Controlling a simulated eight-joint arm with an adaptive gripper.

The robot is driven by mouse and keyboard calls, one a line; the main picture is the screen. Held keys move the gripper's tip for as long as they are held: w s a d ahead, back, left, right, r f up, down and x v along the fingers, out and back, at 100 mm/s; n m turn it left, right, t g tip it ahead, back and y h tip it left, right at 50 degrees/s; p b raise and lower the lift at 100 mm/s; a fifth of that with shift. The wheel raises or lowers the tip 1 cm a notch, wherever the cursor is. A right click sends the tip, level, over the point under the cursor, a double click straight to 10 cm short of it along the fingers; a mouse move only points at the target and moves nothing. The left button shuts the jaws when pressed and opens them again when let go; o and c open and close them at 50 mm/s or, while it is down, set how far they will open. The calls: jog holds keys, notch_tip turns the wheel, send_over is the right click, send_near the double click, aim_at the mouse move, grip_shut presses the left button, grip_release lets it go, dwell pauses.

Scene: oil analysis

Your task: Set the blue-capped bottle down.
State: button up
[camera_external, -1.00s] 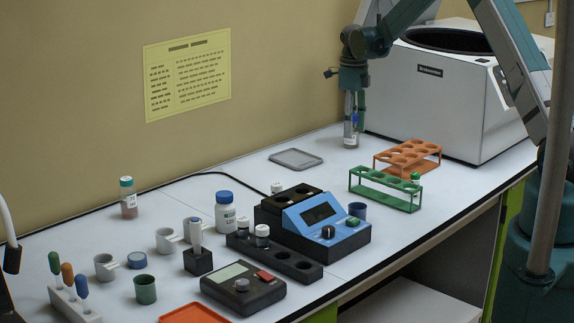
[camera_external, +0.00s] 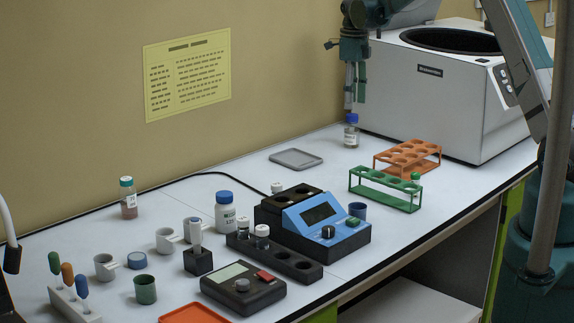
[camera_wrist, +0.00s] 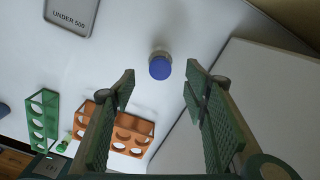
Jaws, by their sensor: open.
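The blue-capped bottle (camera_external: 351,131) stands upright on the white bench, left of the large white machine. It is small and clear with a label. In the wrist view its blue cap (camera_wrist: 160,67) shows from above, between and beyond the fingertips. My gripper (camera_external: 354,98) is above the bottle, pointing down. In the wrist view my gripper (camera_wrist: 160,85) has its two green fingers wide apart with nothing between them, and the bottle is clear of both.
The white machine (camera_external: 440,100) stands close on the right. An orange rack (camera_external: 408,157) and a green rack (camera_external: 385,190) stand in front. A flat grey tray (camera_external: 296,159) lies to the left. A blue instrument (camera_external: 325,222) and several containers are nearer. Bare bench surrounds the bottle.

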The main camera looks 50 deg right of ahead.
dwell(0.4)
jog(key=s+a+r+n+t, duration=0.3)
jog(key=s+a+r+n, duration=1.2)
jog(key=s+a+r, duration=0.5)
jog(key=s+a+n+t, duration=0.1)
jog(key=s+a+n, duration=0.2)
jog(key=s, duration=0.6)
jog(key=s+a+f+n+t, duration=0.1)
jog(key=s+a+n, duration=0.3)
jog(key=s+n, duration=0.4)
jog(key=s+a+f+n+t, duration=0.1)
jog(key=s+n, duration=0.4)
jog(key=s, duration=0.5)
jog(key=shift+s+a+t, duration=0.35)
jog(key=shift+a+t, duration=0.25)
jog(key=shift+a, duration=0.65)
